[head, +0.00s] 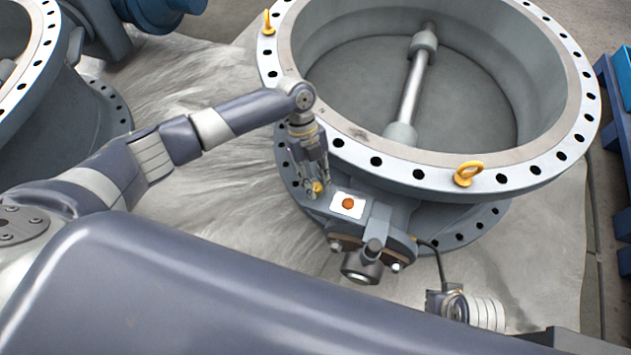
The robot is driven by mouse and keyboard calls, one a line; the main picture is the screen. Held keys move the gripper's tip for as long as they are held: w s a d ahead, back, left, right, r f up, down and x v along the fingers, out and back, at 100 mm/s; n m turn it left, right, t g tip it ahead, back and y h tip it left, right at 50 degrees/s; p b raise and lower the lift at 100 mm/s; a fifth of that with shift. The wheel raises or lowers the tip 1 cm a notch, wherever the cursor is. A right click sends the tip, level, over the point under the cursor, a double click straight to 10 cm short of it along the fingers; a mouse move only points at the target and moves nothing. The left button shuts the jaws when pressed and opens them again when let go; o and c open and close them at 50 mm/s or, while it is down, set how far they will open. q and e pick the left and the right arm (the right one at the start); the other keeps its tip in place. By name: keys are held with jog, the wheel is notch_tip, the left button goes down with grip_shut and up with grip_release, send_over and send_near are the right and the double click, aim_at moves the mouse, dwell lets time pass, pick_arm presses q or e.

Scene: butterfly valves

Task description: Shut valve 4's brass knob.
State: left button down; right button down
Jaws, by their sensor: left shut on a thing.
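A large grey butterfly valve (440,165) lies with its round bore facing up. No number is readable on it, so I cannot tell from the picture that it is valve 4. A small brass knob (318,187) sits low on its near left side, just left of a white plate with an orange-brown round mark (348,204). My left gripper (316,188) points down at the knob and is shut on it. Its fingers partly hide the knob, and I cannot make out the knob's turn position.
Yellow lifting eyes (469,173) stand up from the valve's bolted flange. A grey stub (362,266) sticks out at its near side. Another grey valve (45,105) stands at left. Blue racking (612,125) borders the right. A pale sheet (185,80) covers the floor.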

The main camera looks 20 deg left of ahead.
dwell(0.3)
pick_arm(q)
jog(key=c, duration=1.3)
grip_release()
jog(key=shift+c, duration=0.2)
jog(key=v, duration=1.2)
